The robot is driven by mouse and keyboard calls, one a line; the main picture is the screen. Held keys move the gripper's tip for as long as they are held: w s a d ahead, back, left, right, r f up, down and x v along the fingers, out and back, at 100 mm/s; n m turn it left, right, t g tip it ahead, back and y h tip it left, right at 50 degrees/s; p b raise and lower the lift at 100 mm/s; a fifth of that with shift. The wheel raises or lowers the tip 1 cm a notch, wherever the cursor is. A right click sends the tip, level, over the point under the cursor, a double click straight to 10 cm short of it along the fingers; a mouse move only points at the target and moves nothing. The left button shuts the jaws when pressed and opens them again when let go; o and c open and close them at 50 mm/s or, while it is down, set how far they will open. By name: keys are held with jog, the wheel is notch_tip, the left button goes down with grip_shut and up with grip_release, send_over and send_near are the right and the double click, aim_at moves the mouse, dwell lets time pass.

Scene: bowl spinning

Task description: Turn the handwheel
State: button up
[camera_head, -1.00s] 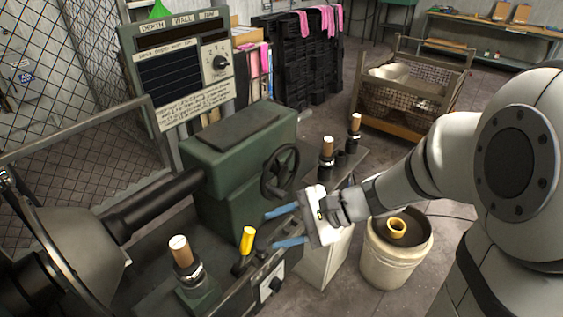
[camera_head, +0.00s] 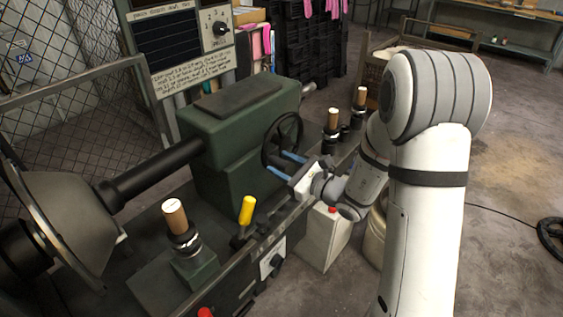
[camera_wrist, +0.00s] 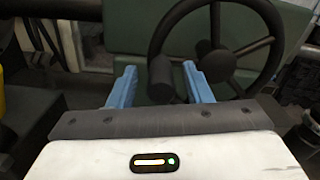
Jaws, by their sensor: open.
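The black handwheel (camera_head: 282,140) with spokes stands upright at the end of the green machine housing (camera_head: 225,125). In the wrist view the handwheel (camera_wrist: 268,50) fills the upper right, and its dark cylindrical handle (camera_wrist: 161,77) points toward the camera. My gripper (camera_head: 280,163) has blue fingers and is just in front of the wheel's lower part. In the wrist view my gripper (camera_wrist: 158,85) is open, with the handle appearing between its two fingertips. I cannot tell whether either finger touches the handle.
A yellow-handled lever (camera_head: 247,210) and a wooden-topped post (camera_head: 174,217) stand on the machine bed to the left. More wooden-topped posts (camera_head: 333,122) stand behind my gripper. A white box (camera_head: 325,238) is below it. A framed mesh guard (camera_head: 80,135) is at the left.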

jog(key=shift+w+a, duration=0.45)
jog(key=shift+a, duration=0.15)
grip_shut()
